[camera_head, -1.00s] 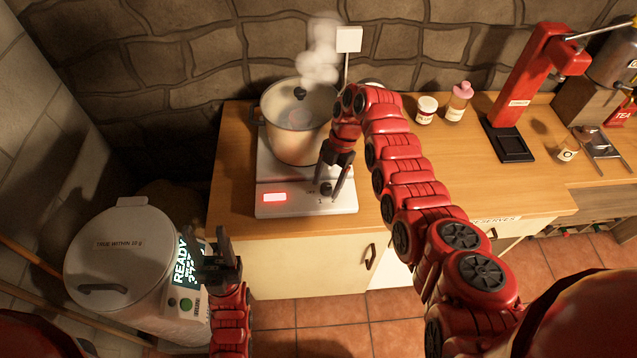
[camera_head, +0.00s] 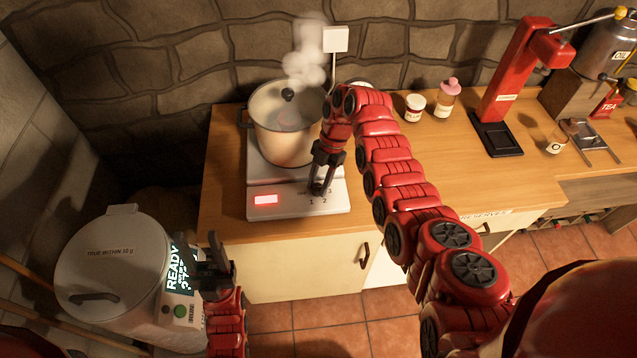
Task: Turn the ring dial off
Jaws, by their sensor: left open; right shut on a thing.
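The ring dial is on the front panel of a white hotplate (camera_head: 285,203) on the counter. My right gripper (camera_head: 319,190) reaches down from above and is shut on the dial, which its fingers mostly hide. The numbers 1 and 2 show on the panel just in front of the fingertips. A red display is lit at the panel's left. A steaming pot (camera_head: 285,140) with a glass lid stands on the hotplate. My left gripper (camera_head: 213,255) is open and empty, in front of the counter at the lower left, apart from everything.
A white lidded machine (camera_head: 110,245) with a READY screen stands at lower left. Jars (camera_head: 414,108), a pink-capped bottle (camera_head: 447,100) and a red press (camera_head: 510,95) stand on the counter at right.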

